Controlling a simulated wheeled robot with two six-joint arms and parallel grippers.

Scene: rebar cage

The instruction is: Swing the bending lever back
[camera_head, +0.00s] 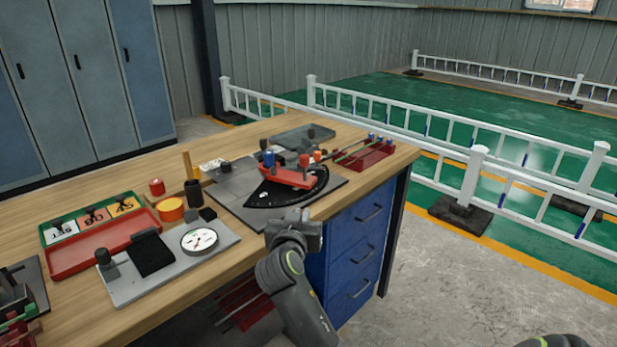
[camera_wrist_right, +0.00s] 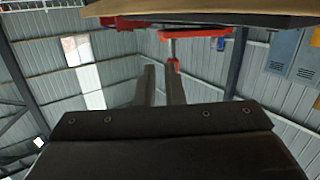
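The bending lever (camera_head: 287,178) is a red bar lying across a black curved plate (camera_head: 262,197) of the bender, near the right end of the workbench. My right gripper (camera_head: 297,219) is at the bench's front edge, just in front of the bender and apart from the lever. In the right wrist view its two fingers (camera_wrist_right: 162,88) stand apart with nothing between them. My left gripper is not in view.
The wooden workbench (camera_head: 330,210) has blue drawers (camera_head: 350,245) below. A red tray (camera_head: 85,250), a grey board with a white dial gauge (camera_head: 199,240), an orange disc (camera_head: 171,209) and a red rod rack (camera_head: 372,156) lie on it. White fencing (camera_head: 470,180) stands behind.

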